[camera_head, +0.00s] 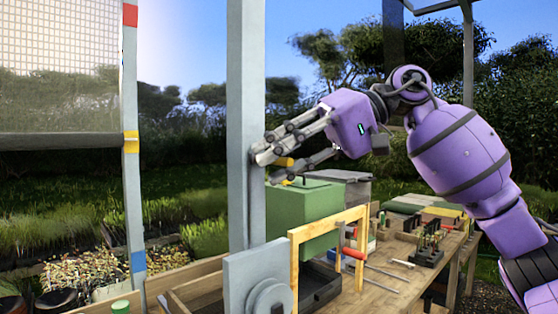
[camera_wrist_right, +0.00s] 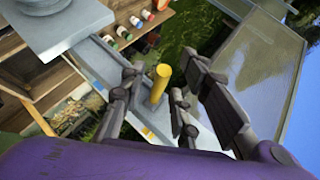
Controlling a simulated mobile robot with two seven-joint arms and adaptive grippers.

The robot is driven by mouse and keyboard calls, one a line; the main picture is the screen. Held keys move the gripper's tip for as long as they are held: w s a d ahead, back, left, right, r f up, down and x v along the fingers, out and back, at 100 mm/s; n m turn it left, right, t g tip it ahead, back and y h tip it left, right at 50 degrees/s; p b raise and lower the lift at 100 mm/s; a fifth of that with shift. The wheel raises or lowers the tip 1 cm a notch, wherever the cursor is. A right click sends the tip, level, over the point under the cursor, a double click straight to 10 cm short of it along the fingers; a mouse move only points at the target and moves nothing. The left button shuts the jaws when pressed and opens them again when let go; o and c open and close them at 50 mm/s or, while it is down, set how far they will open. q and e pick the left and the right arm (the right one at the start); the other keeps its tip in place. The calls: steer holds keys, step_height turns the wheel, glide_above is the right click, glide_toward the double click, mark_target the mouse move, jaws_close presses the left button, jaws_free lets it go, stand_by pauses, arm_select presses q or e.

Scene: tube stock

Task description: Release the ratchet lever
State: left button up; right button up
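A yellow cylindrical handle (camera_head: 284,162), which looks like the ratchet lever, sticks out beside the grey upright post (camera_head: 246,120). It also shows in the right wrist view (camera_wrist_right: 160,83), between the fingers. My right gripper (camera_head: 270,167) is at the post, its fingers spread above and below the yellow handle. In the right wrist view the gripper (camera_wrist_right: 163,78) is open, with gaps visible on both sides of the handle. The lever's base is partly hidden by the fingers. My left gripper is not in view.
A workbench (camera_head: 385,285) with tools, a wooden frame (camera_head: 328,232) and a green box (camera_head: 305,210) lies below my right arm. A grey plate with round discs (camera_head: 262,285) stands near the front. A slim post with red, yellow and blue bands (camera_head: 131,190) stands left.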

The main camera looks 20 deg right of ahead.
steer(key=shift+d+r, duration=0.15)
steer(key=shift+d, duration=0.05)
steer(key=v, duration=1.1)
steer(key=shift+s+d, duration=0.15)
steer(key=shift+d, duration=0.1)
steer(key=shift+r, duration=0.1)
